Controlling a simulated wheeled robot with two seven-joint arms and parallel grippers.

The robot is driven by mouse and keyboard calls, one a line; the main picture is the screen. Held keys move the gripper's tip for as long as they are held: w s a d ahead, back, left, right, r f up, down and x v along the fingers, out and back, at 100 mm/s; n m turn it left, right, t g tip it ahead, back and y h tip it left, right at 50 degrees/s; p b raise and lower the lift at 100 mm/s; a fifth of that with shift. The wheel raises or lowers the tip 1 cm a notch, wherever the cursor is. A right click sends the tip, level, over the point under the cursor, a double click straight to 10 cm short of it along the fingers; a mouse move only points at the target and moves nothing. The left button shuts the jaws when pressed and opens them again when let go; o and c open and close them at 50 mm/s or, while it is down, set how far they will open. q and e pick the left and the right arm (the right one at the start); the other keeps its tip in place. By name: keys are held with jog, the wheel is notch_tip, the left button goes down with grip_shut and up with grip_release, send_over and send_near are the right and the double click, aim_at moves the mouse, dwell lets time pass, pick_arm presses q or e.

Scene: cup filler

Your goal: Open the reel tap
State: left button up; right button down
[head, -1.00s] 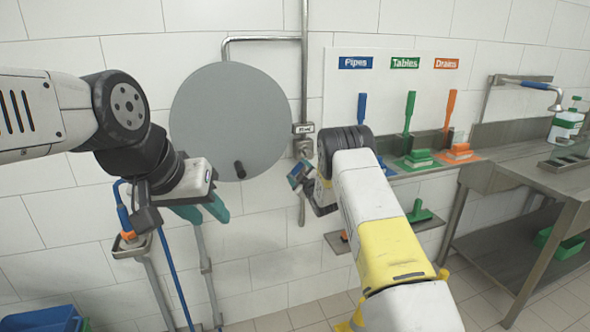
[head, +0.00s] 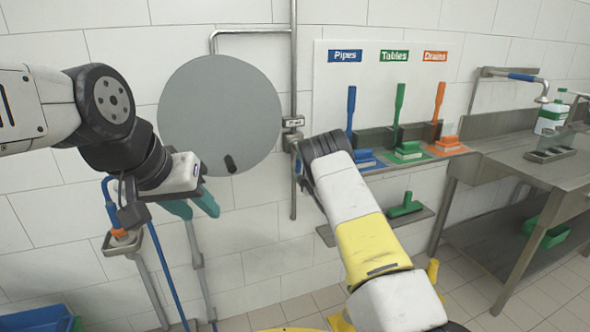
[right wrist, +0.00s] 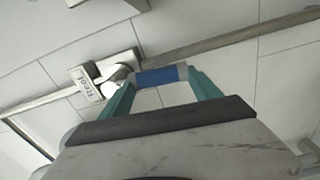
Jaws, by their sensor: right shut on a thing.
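The reel tap (head: 291,141) is on the vertical wall pipe, just below its small label plate (head: 293,122), right of the grey reel disc (head: 220,115). In the right wrist view the tap's blue handle (right wrist: 162,75) lies between the teal fingertips of my right gripper (right wrist: 161,82), which is shut on it. The metal tap body and "Reel" label (right wrist: 87,84) are left of the handle. In the head view my right arm hides this gripper and most of the handle. My left gripper (head: 196,203) is open and empty below the disc.
A blue hose and nozzle in a holder (head: 122,241) are close to my left gripper. Coloured brushes stand on a shelf (head: 375,165) right of my right arm. A steel table (head: 540,170) stands at the right, and a blue crate (head: 40,322) at bottom left.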

jog(key=shift+d+f, duration=0.1)
dwell(0.4)
jog(key=shift+c, duration=0.6)
grip_release()
jog(key=v, duration=0.7)
jog(key=shift+s, duration=0.35)
jog(key=shift+d, duration=0.1)
